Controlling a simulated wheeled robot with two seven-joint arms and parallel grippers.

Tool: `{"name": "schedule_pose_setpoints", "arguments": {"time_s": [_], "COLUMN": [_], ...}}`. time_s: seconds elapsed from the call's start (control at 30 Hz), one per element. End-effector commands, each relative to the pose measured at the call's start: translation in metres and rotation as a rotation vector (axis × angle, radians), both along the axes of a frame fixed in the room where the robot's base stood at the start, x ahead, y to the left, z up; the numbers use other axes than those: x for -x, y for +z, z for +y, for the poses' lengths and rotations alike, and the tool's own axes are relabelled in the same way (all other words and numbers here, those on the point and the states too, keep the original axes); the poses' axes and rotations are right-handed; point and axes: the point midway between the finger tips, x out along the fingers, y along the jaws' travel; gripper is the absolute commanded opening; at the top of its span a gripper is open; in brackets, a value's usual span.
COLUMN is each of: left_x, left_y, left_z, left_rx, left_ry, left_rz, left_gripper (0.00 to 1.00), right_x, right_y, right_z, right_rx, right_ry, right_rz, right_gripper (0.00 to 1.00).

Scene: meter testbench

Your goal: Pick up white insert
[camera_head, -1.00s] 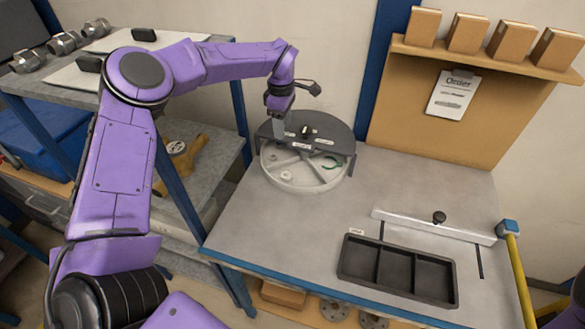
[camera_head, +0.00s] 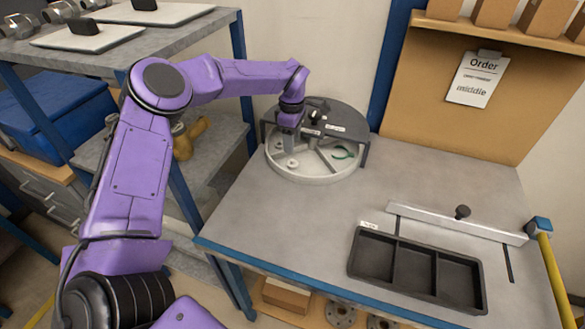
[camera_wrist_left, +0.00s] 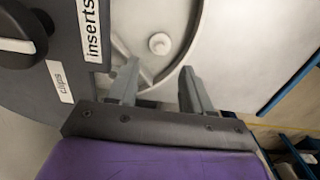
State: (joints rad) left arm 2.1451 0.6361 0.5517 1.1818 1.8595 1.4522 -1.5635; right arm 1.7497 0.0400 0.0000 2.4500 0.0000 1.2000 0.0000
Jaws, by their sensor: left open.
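A small round white insert (camera_wrist_left: 160,43) lies in a compartment of the white round tray (camera_head: 318,178). In the left wrist view it is just beyond and between the fingertips, touching neither. It also shows in the head view (camera_head: 292,163), close to the gripper. My left gripper (camera_wrist_left: 158,82) is open, pointing down into the tray with nothing between its fingers; it also shows in the head view (camera_head: 288,145). A dark cover (camera_head: 345,120) with an "inserts" label (camera_wrist_left: 92,28) spans the tray's back part. My right gripper is not in view.
A green clip (camera_head: 344,153) lies in another tray compartment. A black three-part bin (camera_head: 397,268) and a pale bar (camera_head: 455,224) with a dark knob are on the right of the table. The table's middle is clear. A blue post (camera_head: 395,70) stands behind.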

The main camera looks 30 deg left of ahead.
Motion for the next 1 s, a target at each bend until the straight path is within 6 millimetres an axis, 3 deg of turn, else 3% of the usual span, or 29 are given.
{"name": "schedule_pose_setpoints", "arguments": {"time_s": [0.37, 0.5, 0.73, 0.77, 0.87, 0.9, 1.0], "left_x": [0.001, 0.000, 0.000, 0.000, 0.000, 0.000, 0.000], "left_y": [-0.052, -0.075, -0.080, -0.080, -0.080, -0.080, -0.080], "left_z": [-0.005, -0.005, -0.005, -0.005, -0.005, -0.005, -0.005], "left_rx": [-0.002, 0.000, 0.001, 0.001, 0.001, 0.001, 0.001], "left_ry": [-0.001, 0.001, 0.001, 0.001, 0.001, 0.001, 0.001], "left_rz": [0.006, 0.001, -0.001, -0.001, -0.001, -0.001, -0.001], "left_gripper": [0.50, 0.50, 0.50, 0.43, 0.11, 0.07, 0.06], "right_x": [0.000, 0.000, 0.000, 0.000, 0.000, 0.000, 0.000], "right_y": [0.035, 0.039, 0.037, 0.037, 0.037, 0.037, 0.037], "right_z": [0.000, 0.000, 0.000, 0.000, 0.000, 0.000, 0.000], "right_rx": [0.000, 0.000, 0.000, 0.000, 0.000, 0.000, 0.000], "right_ry": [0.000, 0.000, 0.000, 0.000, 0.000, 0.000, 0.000], "right_rz": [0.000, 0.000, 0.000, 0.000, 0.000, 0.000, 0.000], "right_gripper": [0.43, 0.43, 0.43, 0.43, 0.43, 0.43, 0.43]}}
